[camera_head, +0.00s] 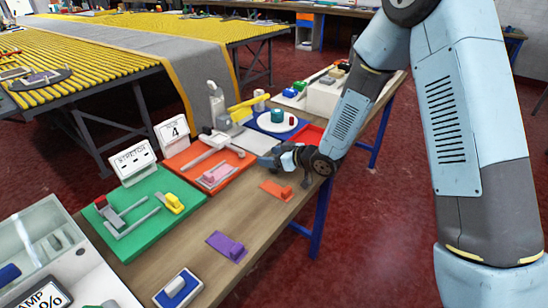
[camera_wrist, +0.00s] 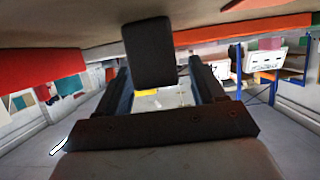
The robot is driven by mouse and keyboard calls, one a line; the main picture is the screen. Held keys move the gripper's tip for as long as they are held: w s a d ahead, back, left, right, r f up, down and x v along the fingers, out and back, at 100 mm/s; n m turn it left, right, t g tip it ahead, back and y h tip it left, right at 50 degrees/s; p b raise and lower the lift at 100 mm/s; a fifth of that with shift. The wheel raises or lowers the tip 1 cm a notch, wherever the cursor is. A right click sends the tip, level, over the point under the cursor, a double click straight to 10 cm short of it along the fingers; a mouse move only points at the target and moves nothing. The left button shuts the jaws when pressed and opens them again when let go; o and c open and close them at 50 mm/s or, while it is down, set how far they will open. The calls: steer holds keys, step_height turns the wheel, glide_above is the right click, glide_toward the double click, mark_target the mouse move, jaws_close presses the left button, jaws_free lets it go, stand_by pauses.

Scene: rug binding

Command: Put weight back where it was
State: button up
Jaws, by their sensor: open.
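My gripper (camera_head: 268,160) is low over the near edge of the orange board, reaching in from the right. In the wrist view my gripper (camera_wrist: 163,85) is open, its two dark fingers apart. A dark grey block (camera_wrist: 149,52), perhaps the weight, stands between or just beyond the fingers and touches the table surface, which appears at the top of that view. I cannot tell whether the fingers touch it. In the head view this block is not clearly seen near my gripper.
The orange board (camera_head: 180,160) holds a pink-handled piece (camera_head: 215,174). Orange (camera_head: 276,190) and purple (camera_head: 227,246) pieces lie on bare wood. A green board (camera_head: 130,243), blue mat (camera_head: 262,124), red tray (camera_head: 308,134) and sign (camera_head: 172,131) are nearby. The table's front right has free room.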

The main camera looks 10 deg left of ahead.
steer(key=shift+s+f, duration=0.1)
steer(key=shift+f, duration=0.05)
steer(key=shift+r, duration=0.5)
steer(key=v, duration=1.2)
steer(key=shift+r, duration=0.2)
steer(key=w+d+r+m+t+h, duration=0.1)
steer(key=d+r+m+t+h, duration=0.2)
steer(key=d+r+h, duration=0.5)
steer(key=w+d+r+m+t+h, duration=0.15)
steer(key=d+r+m, duration=0.35)
steer(key=d, duration=0.8)
steer(key=s+d+r+m+g+h, duration=0.1)
steer(key=s+d+r+m+h, duration=0.25)
steer(key=s+d+r, duration=0.6)
steer(key=s+m+g, duration=0.2)
steer(key=s+g, duration=0.1)
steer(key=s, duration=1.1)
steer(key=shift+s+d, duration=0.2)
steer(key=shift+s, duration=0.15)
